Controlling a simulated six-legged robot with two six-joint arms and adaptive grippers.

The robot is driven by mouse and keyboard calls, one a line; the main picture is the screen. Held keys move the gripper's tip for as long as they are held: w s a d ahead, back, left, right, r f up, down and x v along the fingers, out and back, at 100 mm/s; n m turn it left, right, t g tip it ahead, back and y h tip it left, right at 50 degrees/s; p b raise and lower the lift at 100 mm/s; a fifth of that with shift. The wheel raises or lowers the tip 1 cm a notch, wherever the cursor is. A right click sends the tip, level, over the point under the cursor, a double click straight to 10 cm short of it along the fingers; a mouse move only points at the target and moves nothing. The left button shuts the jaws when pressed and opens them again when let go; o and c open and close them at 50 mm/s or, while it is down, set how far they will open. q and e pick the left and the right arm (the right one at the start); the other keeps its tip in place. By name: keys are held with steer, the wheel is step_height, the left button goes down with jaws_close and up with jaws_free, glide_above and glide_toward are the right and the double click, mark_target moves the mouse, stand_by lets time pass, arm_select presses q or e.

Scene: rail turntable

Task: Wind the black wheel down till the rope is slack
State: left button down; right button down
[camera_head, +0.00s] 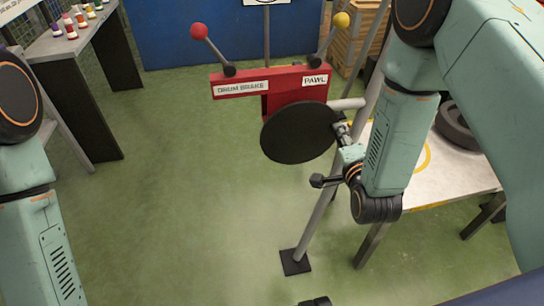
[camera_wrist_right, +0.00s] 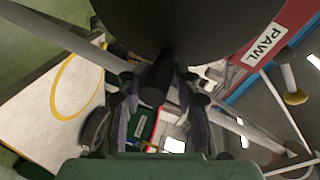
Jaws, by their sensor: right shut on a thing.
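The black wheel (camera_head: 298,132) is a flat disc on a stand, below a red bar (camera_head: 235,86) labelled "DRUM BRAKE" and "PAWL". It also fills the top of the right wrist view (camera_wrist_right: 190,25). My right gripper (camera_head: 343,136) is at the wheel's right edge. In the right wrist view, its fingers are shut on the wheel's dark handle (camera_wrist_right: 157,80), which sticks out between them. I cannot make out the rope or whether it is slack. My left arm shows at the left, but its gripper is out of view.
A lever with a red knob (camera_head: 199,31) and one with a yellow knob (camera_head: 341,20) rise from the bar. A white table (camera_head: 450,180) with a dark ring-shaped thing (camera_head: 455,126) stands at right. A bench (camera_head: 75,40) stands at far left. Green floor between is clear.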

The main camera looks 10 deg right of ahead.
mark_target(328, 112)
steer(key=shift+w+r, duration=0.1)
steer(key=shift+r, duration=0.1)
steer(key=shift+a+r+n+t+h+p, duration=0.35)
steer(key=shift+r+n+p, duration=0.2)
steer(key=shift+r+n, duration=0.35)
steer(key=shift+a, duration=0.1)
steer(key=shift+a+r+n+p, duration=0.35)
steer(key=shift+r+n, duration=0.05)
steer(key=shift+n, duration=0.4)
steer(key=shift+a+r+n, duration=0.15)
steer(key=shift+r+n, duration=0.05)
steer(key=shift+n, duration=0.1)
steer(key=shift+a+r+n+t+h+p, duration=0.4)
steer(key=shift+a+r+n, duration=0.25)
steer(key=shift+n, duration=0.45)
steer(key=shift+a, duration=0.15)
